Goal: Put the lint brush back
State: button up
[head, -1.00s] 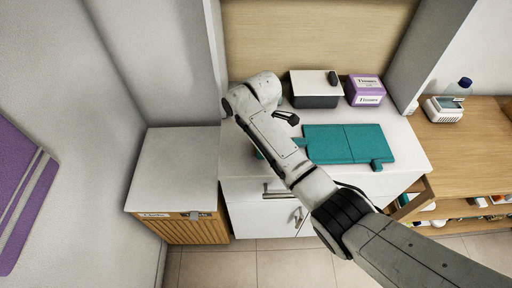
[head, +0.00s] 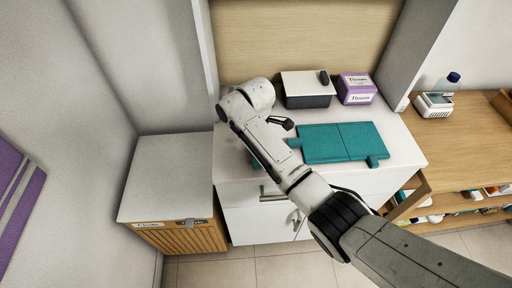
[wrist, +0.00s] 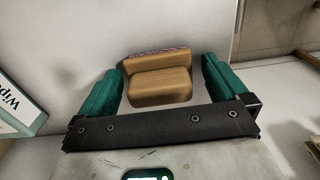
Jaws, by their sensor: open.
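In the wrist view, my gripper (wrist: 160,74) is open, with its two teal fingers spread apart. A light-brown wooden piece (wrist: 160,86) with a stepped shape and a thin patterned strip along its far edge shows between the fingers. It looks like the lint brush, but I cannot be sure. The fingers stand to either side of it, with a gap showing on both sides. In the head view, my arm reaches over the left part of the white counter (head: 400,150) and hides most of the gripper and the wooden piece.
A teal folded mat (head: 340,143) lies right of my arm. Behind it stand a dark box with a white lid (head: 306,98), a dark item (head: 323,77) on that lid, and a purple tissue box (head: 356,92). A box lettered "Wip" (wrist: 18,105) is left of the gripper.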

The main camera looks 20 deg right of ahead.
notch_tip(320, 180, up, 11)
jog(key=shift+f+p, duration=0.1)
jog(key=shift+p, duration=0.55)
jog(key=shift+r+p, duration=0.5)
jog(key=shift+p, duration=0.05)
